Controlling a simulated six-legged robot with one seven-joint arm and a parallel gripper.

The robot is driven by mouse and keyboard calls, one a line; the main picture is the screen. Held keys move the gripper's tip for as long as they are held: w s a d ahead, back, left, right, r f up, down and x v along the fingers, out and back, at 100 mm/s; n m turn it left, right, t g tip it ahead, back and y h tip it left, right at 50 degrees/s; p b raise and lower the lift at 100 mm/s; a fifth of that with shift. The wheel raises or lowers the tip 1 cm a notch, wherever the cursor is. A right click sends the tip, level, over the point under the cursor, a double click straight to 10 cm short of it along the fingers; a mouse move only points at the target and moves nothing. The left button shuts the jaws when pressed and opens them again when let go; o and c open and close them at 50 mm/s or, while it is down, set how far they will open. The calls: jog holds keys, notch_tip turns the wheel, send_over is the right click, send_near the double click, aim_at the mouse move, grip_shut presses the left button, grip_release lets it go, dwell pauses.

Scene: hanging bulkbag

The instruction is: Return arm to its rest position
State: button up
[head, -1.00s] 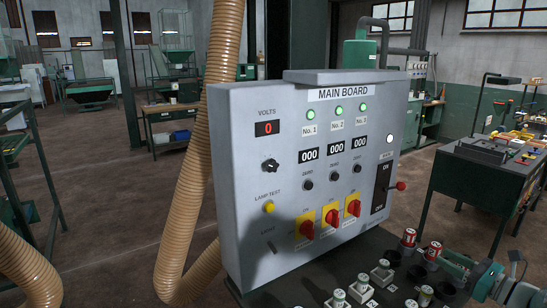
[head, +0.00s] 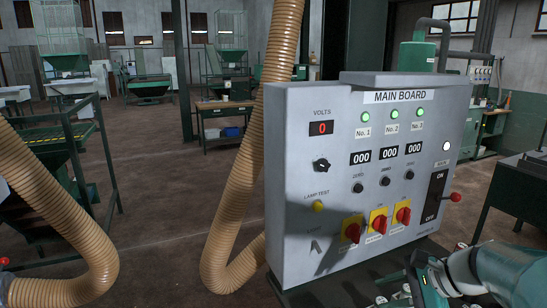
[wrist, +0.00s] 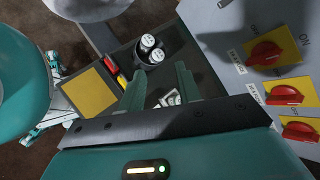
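My arm (head: 495,272) is in the lower right of the head view, in front of the control board's lower right corner. In the wrist view, the two teal fingers of my gripper (wrist: 159,82) stand apart with nothing held between them. Beyond them is a dark shelf with white-topped cylinders (wrist: 150,48), some in a black holder. The grey MAIN BOARD panel (head: 375,180) stands close by, with red rotary switches on yellow plates (head: 378,222). These switches also show at the right of the wrist view (wrist: 284,95).
A red-knobbed lever (head: 455,197) sticks out from the board's right side. A thick tan hose (head: 250,150) hangs left of the board, and another hose (head: 70,220) curves at the far left. A dark bench (head: 515,200) is at the right. Open brown floor lies between the hoses.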

jog(key=s+a+r+n+h, duration=0.1)
jog(key=s+a+n+h, duration=0.6)
jog(key=s+a+n, duration=0.4)
jog(key=shift+s+a+r+n+h, duration=0.35)
jog(key=shift+s+n, duration=0.4)
jog(key=shift+n, duration=2.45)
